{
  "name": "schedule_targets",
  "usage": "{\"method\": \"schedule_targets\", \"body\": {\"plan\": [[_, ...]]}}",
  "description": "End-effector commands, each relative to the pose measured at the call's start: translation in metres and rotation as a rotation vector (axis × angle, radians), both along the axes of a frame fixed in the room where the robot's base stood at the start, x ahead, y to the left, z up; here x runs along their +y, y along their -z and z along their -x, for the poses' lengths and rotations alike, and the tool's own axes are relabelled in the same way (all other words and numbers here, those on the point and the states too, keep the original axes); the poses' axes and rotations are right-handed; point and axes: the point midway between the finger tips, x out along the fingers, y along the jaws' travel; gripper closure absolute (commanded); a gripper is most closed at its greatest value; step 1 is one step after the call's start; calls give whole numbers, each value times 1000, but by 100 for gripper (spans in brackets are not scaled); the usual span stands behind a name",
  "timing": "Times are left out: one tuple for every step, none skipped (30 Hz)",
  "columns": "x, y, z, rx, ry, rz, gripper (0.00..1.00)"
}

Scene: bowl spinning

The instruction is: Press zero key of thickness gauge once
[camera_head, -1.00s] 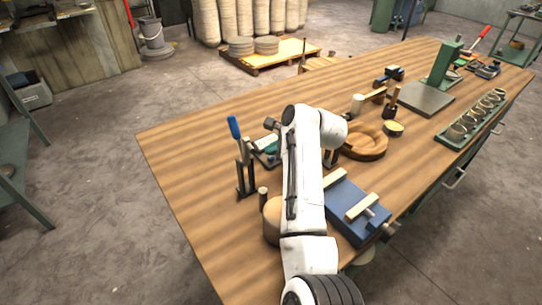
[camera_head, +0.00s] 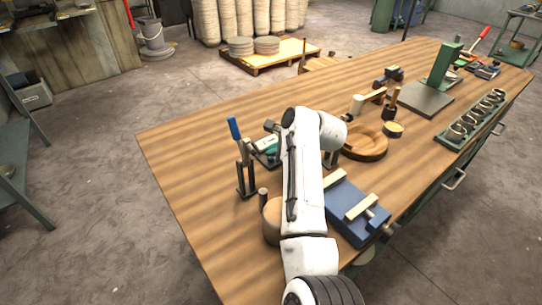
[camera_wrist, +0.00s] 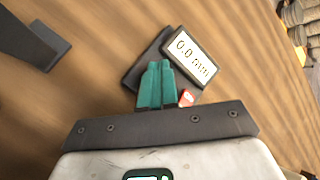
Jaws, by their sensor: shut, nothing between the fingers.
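The thickness gauge (camera_wrist: 150,62) is a dark block with a tilted white display (camera_wrist: 192,58) reading 0.0 mm, seen in the wrist view. A red key (camera_wrist: 187,97) with a faint pale mark sits below the display, just right of my fingers. My gripper (camera_wrist: 159,64) has two teal fingers closed together, with nothing held. The fingers overlap part of the gauge body in the picture; I cannot tell whether they touch it. In the head view the gauge (camera_head: 259,156) is partly hidden behind my arm, with a teal finger over it.
A blue-handled tool in a dark stand (camera_head: 246,180) is left of the gauge. A round wooden bowl (camera_head: 364,149) and a blue vise-like block (camera_head: 345,222) are right of my arm. The wooden bench top (camera_head: 200,150) is clear to the far left.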

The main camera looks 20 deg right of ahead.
Motion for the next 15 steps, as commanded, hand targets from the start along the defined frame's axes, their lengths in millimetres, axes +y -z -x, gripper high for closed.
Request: {"method": "schedule_targets", "body": {"plan": [[0, -4, 0, 1, 0, 1, 100], [0, -5, 0, 1, 0, 1, 100], [0, -7, 0, 1, 0, 1, 100], [0, -9, 0, 1, 0, 1, 100], [0, -10, 0, 1, 0, 1, 100], [0, -12, 0, 1, 0, 1, 100], [0, -13, 0, 1, 0, 1, 100], [0, -14, 0, 1, 0, 1, 100], [0, -15, 0, 1, 0, 1, 100], [0, -15, 0, 1, 0, 1, 100], [0, -15, 0, 1, 0, 1, 100], [0, -15, 0, 1, 0, 1, 100], [0, -14, 0, 1, 0, 1, 100], [0, -14, 0, 1, -1, 0, 100], [0, -14, 0, 1, -1, 0, 100]]}}
